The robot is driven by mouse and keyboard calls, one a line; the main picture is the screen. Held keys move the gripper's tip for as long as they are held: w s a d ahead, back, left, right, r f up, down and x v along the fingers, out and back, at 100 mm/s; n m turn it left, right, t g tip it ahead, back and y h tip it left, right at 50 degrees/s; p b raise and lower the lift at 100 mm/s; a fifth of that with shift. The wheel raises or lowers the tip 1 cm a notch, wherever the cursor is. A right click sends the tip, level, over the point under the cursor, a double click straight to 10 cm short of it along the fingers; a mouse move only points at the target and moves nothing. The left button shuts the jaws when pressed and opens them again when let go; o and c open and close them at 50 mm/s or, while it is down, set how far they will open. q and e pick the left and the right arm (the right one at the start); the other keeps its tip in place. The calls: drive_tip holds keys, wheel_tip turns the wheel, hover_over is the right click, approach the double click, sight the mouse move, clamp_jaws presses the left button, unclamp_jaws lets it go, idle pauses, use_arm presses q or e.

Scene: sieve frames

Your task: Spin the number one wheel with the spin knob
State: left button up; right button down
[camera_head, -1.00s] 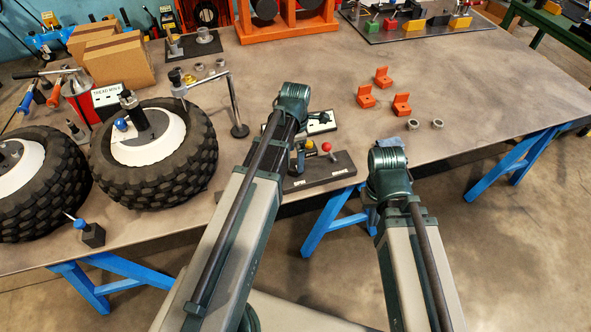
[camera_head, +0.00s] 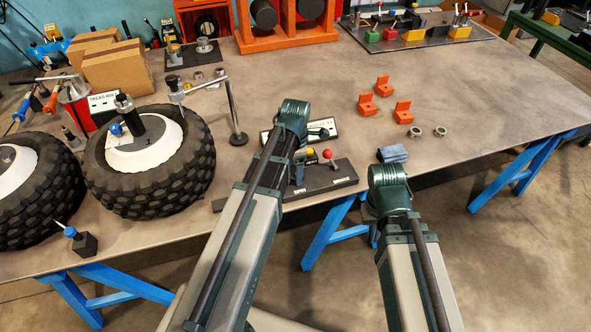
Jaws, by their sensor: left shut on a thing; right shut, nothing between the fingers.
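A knobbly black tyre with a white hub (camera_head: 178,138) lies flat on the table at left, a dark post rising from its middle. A blue ball knob (camera_head: 115,129) stands on this hub, left of the post. A second such wheel (camera_head: 45,205) lies to its left, cut by the picture's edge. My two arms rise from the bottom edge, right of the wheels.
A bent metal stand (camera_head: 236,115) is right of the nearer wheel. A small black block (camera_head: 84,244) with a blue cap is at the front edge. A black base (camera_head: 335,175) with a red ball lever is by my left arm.

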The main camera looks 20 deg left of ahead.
use_arm(q)
drive_tip(key=shift+c, duration=1.2)
drive_tip(key=shift+m, duration=0.3)
